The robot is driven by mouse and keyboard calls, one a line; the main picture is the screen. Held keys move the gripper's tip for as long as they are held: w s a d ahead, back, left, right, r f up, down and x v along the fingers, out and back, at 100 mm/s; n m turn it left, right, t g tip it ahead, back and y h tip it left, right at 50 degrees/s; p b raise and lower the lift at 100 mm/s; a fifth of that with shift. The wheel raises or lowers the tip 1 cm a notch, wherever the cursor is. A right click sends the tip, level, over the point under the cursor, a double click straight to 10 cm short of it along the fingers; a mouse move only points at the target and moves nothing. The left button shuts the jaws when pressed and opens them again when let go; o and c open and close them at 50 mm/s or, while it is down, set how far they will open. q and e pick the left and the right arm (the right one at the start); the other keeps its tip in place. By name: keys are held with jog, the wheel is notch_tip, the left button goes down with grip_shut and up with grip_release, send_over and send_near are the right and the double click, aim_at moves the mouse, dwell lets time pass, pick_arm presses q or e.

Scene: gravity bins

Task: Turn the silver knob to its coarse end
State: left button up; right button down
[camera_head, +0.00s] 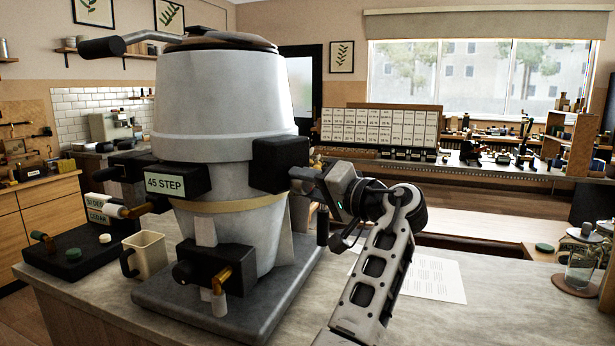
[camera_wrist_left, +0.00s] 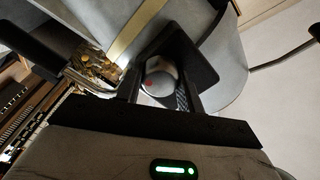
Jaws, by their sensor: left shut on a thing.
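A large grey-white machine (camera_head: 224,105) with a dark lid stands on a grey base (camera_head: 213,305) on the counter. The silver knob (camera_wrist_left: 158,77), round with a red dot on its face, shows in the left wrist view between my fingers, in front of a black housing (camera_wrist_left: 198,52). My left gripper (camera_head: 303,180) reaches the black block (camera_head: 281,164) on the machine's right side. In the left wrist view, my left gripper (camera_wrist_left: 162,92) is shut on the silver knob, a finger on each side. In the head view I cannot make out the knob. My right gripper is not in view.
A "45 STEP" label (camera_head: 165,184) sits on a black block. A cream mug (camera_head: 148,255) stands left of the base, beside a dark box (camera_head: 72,254). A paper sheet (camera_head: 435,278) lies on the counter. A glass jar (camera_head: 582,262) stands far right.

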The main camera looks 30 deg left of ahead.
pick_arm(q)
jog(key=shift+r+m, duration=0.1)
jog(key=shift+m, duration=0.8)
jog(key=o, duration=1)
jog(key=shift+d, duration=0.15)
